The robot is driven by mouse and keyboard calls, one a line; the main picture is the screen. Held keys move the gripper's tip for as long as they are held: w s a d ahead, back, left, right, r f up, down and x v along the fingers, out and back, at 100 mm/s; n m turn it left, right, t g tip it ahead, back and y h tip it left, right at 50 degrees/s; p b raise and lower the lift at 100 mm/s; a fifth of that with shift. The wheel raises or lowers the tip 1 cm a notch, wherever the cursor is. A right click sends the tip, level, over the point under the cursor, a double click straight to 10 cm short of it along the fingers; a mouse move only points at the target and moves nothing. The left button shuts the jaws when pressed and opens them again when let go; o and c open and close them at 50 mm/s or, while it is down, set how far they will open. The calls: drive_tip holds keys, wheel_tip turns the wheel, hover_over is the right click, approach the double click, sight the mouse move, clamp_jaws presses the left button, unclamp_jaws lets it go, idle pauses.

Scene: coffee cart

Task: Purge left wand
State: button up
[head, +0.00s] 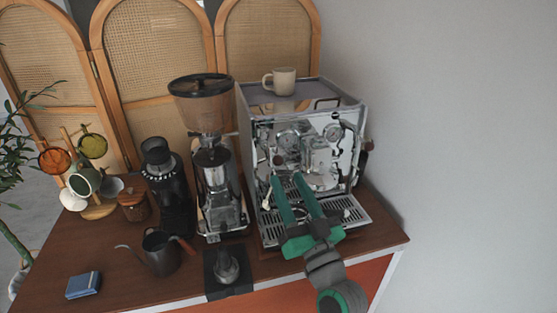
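The chrome espresso machine (256,130) stands on the right part of the wooden cart. My gripper (286,181) reaches in from the front right, over the machine's drip tray (352,212). Its two green fingers point at the machine's front and stand apart, with nothing clearly visible between them. A dark round knob (278,160) shows on the machine's front left, just beyond the fingertips. I cannot tell whether the fingers touch it. A small pale part (266,201) sits left of the fingers and may belong to the left wand. The wand itself is not clearly visible.
A beige mug (284,80) stands on the machine's top. The grinder (206,105) stands close on its left. A kettle (160,253), a tamper (227,266) and a blue cloth (83,285) are at the front. A grey wall (460,130) closes the right side.

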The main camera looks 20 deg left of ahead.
sight(280, 165)
drive_tip(key=x, duration=0.7)
drive_tip(key=shift+w+a+r, duration=0.15)
drive_tip(key=shift+w+a, duration=0.1)
drive_tip(key=shift+w, duration=0.05)
clamp_jaws()
